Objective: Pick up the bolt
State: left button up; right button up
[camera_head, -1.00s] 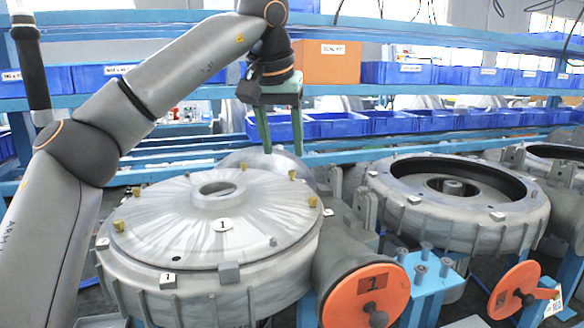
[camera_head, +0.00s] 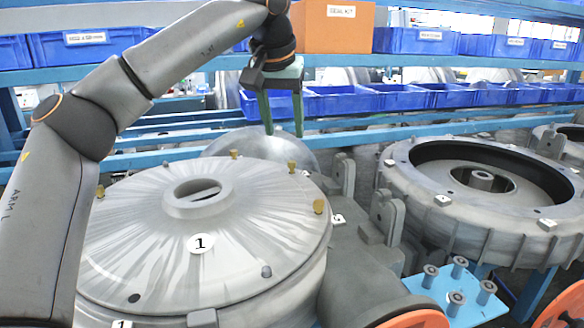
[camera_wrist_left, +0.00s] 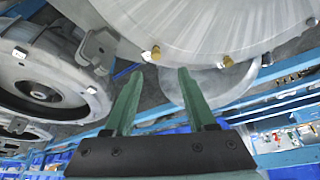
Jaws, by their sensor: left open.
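Several brass bolts stand around the rim of the round grey cover marked 1 (camera_head: 150,235). One is at the front right (camera_head: 319,206), one at the back right (camera_head: 291,166), one at the back (camera_head: 234,154) and one at the left (camera_head: 100,192). Several grey bolts (camera_head: 459,267) stand on a blue plate (camera_head: 440,288). My left gripper (camera_head: 283,133) is open and empty, fingers pointing down, above the cover's back side. In the wrist view, a brass bolt (camera_wrist_left: 155,52) shows near the gap between the fingertips (camera_wrist_left: 160,73), apart from them. My right gripper is not seen.
A second blower housing (camera_head: 490,190), open on top, stands to the right. Brackets (camera_head: 385,225) rise between the housings. Blue shelf rails with blue bins (camera_head: 420,97) and an orange box (camera_head: 333,30) stand behind. An orange disc (camera_head: 400,312) is at the front.

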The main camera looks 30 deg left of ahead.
aim_at(292, 162)
pick_arm(q)
jog(key=x, duration=0.3)
jog(key=shift+f, duration=0.2)
jog(key=shift+d+x, duration=0.2)
jog(key=shift+x, duration=1.15)
jog(key=shift+d+x, duration=0.15)
jog(key=shift+x, duration=1.2)
grip_shut()
